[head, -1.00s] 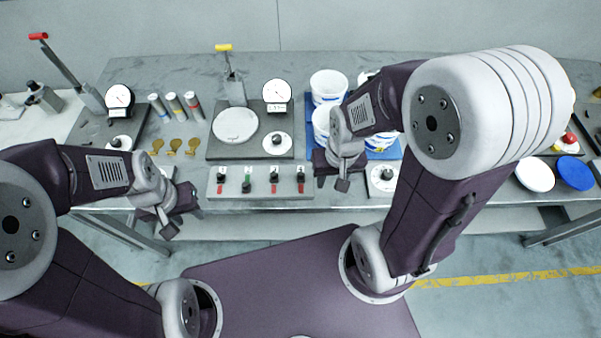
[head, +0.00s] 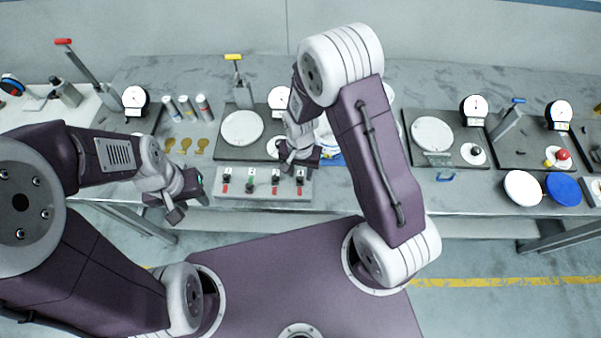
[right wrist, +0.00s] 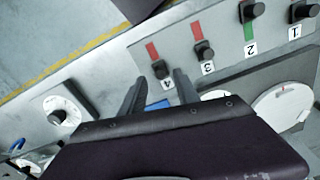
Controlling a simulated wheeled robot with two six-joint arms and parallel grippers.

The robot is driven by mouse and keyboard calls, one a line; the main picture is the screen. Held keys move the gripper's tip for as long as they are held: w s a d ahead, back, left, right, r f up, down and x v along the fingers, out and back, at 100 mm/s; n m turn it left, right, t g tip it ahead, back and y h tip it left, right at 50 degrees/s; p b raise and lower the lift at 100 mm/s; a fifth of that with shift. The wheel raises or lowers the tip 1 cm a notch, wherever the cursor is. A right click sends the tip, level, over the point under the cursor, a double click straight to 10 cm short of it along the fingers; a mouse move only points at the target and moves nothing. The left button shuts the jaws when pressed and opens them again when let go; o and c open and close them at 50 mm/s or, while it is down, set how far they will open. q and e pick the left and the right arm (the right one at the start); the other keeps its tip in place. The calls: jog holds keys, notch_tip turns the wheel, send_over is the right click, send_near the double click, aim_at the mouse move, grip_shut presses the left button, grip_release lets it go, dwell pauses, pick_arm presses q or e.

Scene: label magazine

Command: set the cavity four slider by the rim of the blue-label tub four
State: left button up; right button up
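The slider panel (head: 215,188) is a grey block at the front of the bench with several numbered sliders. Slider four (right wrist: 160,68) has its black knob close to its number, with red showing on the other side; it also shows in the head view (head: 300,174). My right gripper (right wrist: 160,95) is open and empty over the panel's slider-four end; it also shows in the head view (head: 297,163). The blue-label tubs are mostly hidden behind my right arm. My left gripper (head: 184,203) hangs at the bench's front edge; its opening is unclear.
Behind the panel stands a press plate with a white disc (head: 242,128) and a yellow-handled lever (head: 236,72). Dial stations (head: 433,133) stand to the right, with a white lid (head: 522,187) and a blue lid (head: 563,188) in front.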

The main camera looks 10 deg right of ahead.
aim_at(300, 180)
jog(key=shift+f, duration=0.65)
jog(key=shift+a+f, duration=0.15)
jog(key=shift+f, duration=0.35)
grip_shut()
dwell(0.5)
